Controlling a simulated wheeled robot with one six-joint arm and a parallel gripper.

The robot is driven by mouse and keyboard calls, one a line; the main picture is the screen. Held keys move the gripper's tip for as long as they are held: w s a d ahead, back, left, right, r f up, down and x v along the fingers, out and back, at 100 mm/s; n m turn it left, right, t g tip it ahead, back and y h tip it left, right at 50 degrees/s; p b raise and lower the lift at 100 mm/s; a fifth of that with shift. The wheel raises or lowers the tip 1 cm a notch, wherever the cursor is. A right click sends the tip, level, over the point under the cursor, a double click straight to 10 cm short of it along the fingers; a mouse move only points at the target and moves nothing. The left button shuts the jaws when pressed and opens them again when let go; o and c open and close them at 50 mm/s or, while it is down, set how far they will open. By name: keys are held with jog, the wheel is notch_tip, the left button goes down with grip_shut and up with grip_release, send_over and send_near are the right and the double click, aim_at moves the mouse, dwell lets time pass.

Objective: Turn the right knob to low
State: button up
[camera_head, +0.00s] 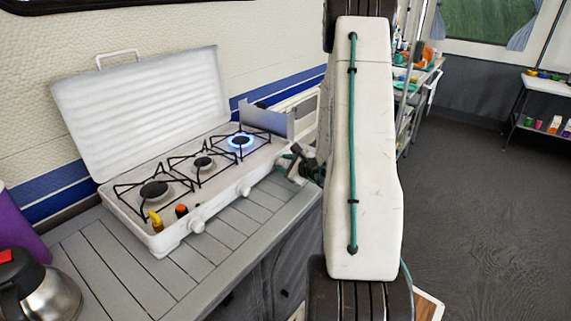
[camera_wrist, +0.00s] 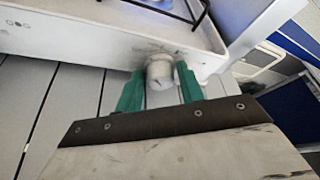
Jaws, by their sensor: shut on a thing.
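The white camping stove (camera_head: 227,180) stands on the counter with its lid up. It has three burners in a row, and the right burner (camera_head: 240,141) burns with a blue flame. The right knob (camera_wrist: 160,73) is white and round, on the stove's front face. My gripper (camera_wrist: 160,69) is shut on this knob, with one teal finger on each side of it. In the head view my gripper (camera_head: 297,165) is at the right end of the stove front, where it largely hides the right knob. The knob's exact setting cannot be read.
The left knob (camera_head: 197,226) and middle knob (camera_head: 246,191) sit along the stove front. A kettle (camera_head: 45,290) and a purple object (camera_head: 20,222) stand at the left. The grey slatted counter (camera_head: 130,262) is clear before the stove. Shelves (camera_head: 412,85) stand behind my arm.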

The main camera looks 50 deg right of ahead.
jog(key=shift+n+h, duration=0.3)
jog(key=shift+n, duration=0.1)
dwell(0.3)
jog(key=o, duration=0.8)
jog(key=shift+a, duration=0.1)
jog(key=v, duration=0.7)
jog(key=shift+s, duration=0.4)
